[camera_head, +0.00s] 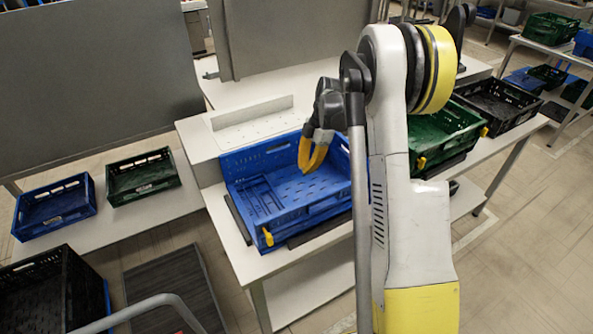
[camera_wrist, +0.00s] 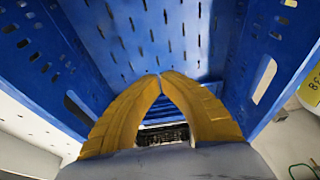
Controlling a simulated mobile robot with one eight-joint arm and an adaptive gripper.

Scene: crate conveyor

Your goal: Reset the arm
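My gripper (camera_head: 309,170) has yellow fingers and hangs over the blue crate (camera_head: 245,165) on the conveyor table. In the wrist view the fingertips (camera_wrist: 161,74) meet, and I see nothing held between them. The slotted blue crate walls and floor (camera_wrist: 140,35) fill most of that view. In the head view the fingers point down over the crate's inside; I cannot tell if they touch it. The crate shows no loose item inside, though my arm hides its right side.
A green crate (camera_head: 435,150) and a black crate (camera_head: 510,97) stand right of my arm. A small blue crate (camera_head: 52,218) and a dark green crate (camera_head: 143,190) sit on the left table. Grey panels (camera_head: 90,80) stand behind. A black crate (camera_head: 50,300) is at lower left.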

